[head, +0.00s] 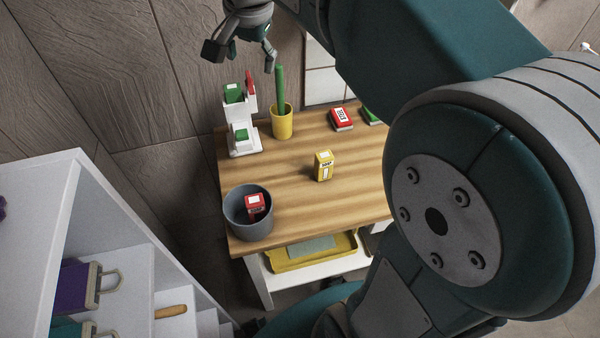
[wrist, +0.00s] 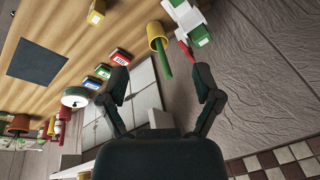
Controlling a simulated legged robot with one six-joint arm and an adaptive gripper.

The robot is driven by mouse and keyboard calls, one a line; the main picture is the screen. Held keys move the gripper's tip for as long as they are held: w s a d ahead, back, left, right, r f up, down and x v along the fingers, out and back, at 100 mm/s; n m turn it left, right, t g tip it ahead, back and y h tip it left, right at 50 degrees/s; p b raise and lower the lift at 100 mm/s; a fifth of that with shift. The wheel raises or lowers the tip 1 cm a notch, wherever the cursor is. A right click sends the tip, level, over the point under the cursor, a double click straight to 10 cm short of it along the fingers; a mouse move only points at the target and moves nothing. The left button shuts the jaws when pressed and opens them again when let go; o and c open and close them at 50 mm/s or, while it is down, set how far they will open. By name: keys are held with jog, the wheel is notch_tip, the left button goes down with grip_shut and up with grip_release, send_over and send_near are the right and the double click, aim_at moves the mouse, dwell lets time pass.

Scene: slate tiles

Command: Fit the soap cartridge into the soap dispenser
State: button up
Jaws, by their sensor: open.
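The white soap dispenser (head: 245,145) stands upright at the table's back left corner. A green block (head: 233,92) sits in its top, another green block (head: 241,135) is lower down, and a red piece (head: 250,82) sticks up. A yellow carton (head: 323,168) with a white label, seemingly a soap cartridge, stands mid-table. My gripper (head: 242,54) is open and empty, above and behind the dispenser in the head view. In the wrist view, my gripper's fingers (wrist: 161,75) are spread, with the dispenser (wrist: 188,18) beyond them at the top. Which block is the task's cartridge I cannot tell.
A yellow cup (head: 282,124) holding a green stick stands right beside the dispenser. A grey bin (head: 240,228) holds a red carton (head: 255,203). A red box (head: 341,120) and a green box (head: 372,115) lie behind. A white shelf (head: 70,200) is at left. The table's middle is mostly clear.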

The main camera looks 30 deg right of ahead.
jog(key=s+f+n+t, duration=0.1)
jog(key=s+f+n, duration=0.3)
jog(key=s, duration=0.5)
jog(key=s+f+n+t, duration=0.1)
jog(key=s+f+n, duration=0.4)
jog(key=s, duration=0.5)
jog(key=shift+f+t, duration=0.3)
jog(key=shift+f, duration=0.3)
jog(key=shift+a, duration=0.1)
